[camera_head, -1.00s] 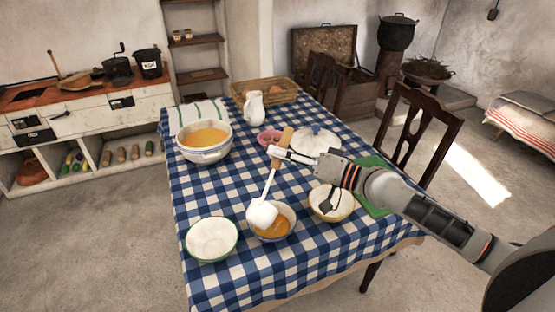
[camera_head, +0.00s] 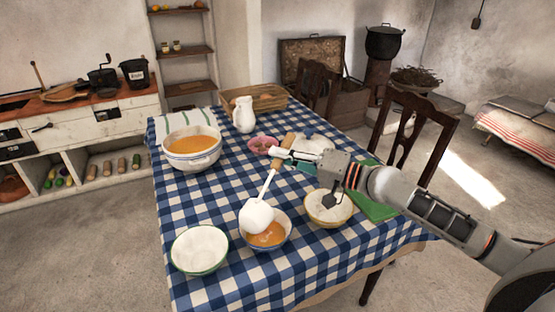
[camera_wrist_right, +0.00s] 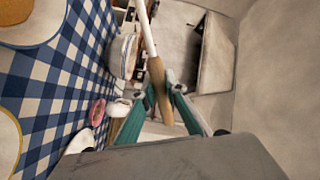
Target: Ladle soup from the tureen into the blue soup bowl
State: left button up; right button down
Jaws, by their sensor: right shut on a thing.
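My right gripper (camera_head: 283,153) is shut on the wooden handle of the ladle (camera_head: 256,216), above the table. The handle also shows between its teal fingers (camera_wrist_right: 160,98) in the right wrist view. The ladle's white bowl hangs tilted over the back left of the blue soup bowl (camera_head: 288,239) and hides part of it; its inside is not visible. Orange soup shows in the blue bowl. The white tureen (camera_head: 195,163) stands at the table's back left with orange soup in it; its side shows in the right wrist view (camera_wrist_right: 124,58). My left gripper is not in view.
A green-rimmed bowl (camera_head: 200,250) is left of the blue bowl, and a cream bowl (camera_head: 328,208) right of it. A pink bowl (camera_head: 262,145), a white lid (camera_head: 313,143) and a white jug (camera_head: 244,115) stand farther back. A chair (camera_head: 413,125) is at the right.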

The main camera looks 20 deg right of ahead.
pick_arm(q)
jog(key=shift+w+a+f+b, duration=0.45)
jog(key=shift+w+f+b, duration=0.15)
jog(key=shift+b, duration=0.5)
pick_arm(e)
jog(key=shift+w+d+f+m, duration=0.35)
jog(key=shift+d+f+m, duration=0.05)
jog(key=shift+f+m, duration=0.15)
jog(key=shift+w+d+f+m, duration=0.3)
jog(key=shift+d+f+m, duration=0.1)
jog(key=shift+f+m, duration=0.1)
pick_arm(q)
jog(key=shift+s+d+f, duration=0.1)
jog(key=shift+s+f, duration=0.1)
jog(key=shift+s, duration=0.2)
